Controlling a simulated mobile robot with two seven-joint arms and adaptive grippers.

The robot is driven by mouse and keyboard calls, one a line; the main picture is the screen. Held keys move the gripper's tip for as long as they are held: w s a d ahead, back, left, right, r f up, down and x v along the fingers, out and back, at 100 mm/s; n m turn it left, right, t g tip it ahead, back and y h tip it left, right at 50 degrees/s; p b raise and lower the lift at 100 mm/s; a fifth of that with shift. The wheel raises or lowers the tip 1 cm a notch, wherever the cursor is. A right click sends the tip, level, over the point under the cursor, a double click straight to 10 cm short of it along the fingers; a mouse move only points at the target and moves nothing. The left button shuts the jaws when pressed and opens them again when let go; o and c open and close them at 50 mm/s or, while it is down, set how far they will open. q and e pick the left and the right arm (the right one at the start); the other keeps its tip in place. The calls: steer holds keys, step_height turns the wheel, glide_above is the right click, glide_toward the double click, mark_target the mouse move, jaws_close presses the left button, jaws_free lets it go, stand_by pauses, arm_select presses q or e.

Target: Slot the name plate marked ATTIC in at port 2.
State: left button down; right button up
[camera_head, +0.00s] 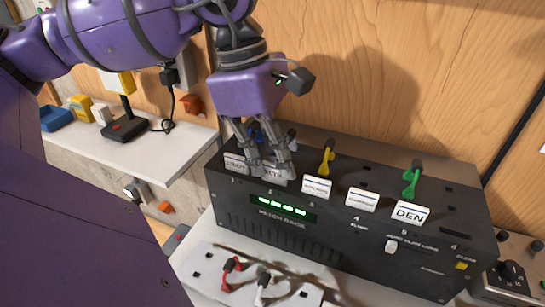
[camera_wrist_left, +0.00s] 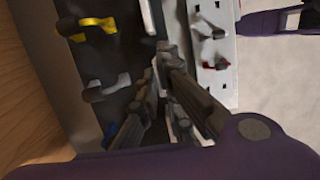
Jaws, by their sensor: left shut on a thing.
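My left gripper (camera_head: 270,172) is shut on a white name plate (camera_head: 274,174) above the number 2 on the front edge of the black panel box (camera_head: 290,238). The fingers cover part of the plate; the letters that show look like the end of ATTIC. I cannot tell whether it is fully seated. In the left wrist view the closed fingers (camera_wrist_left: 160,65) hide the plate's details. Other white plates stand at port 1 (camera_head: 236,163), port 3 (camera_head: 317,188) and port 4 (camera_head: 362,200); the DEN plate (camera_head: 410,213) is at port 5.
A yellow plug (camera_head: 327,158) and a green plug (camera_head: 411,183) stand up behind the plates. A white board with a red lead (camera_head: 231,266) lies in front of the box. A joystick (camera_head: 125,125) stands on the left shelf. A dial unit (camera_head: 512,275) is at the right.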

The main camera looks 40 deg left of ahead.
arm_select(q)
steer(key=shift+f, duration=0.2)
stand_by(0.4)
steer(key=c, duration=1.9)
jaws_free()
steer(key=shift+o, duration=0.2)
steer(key=shift+o, duration=0.5)
steer(key=o, duration=0.3)
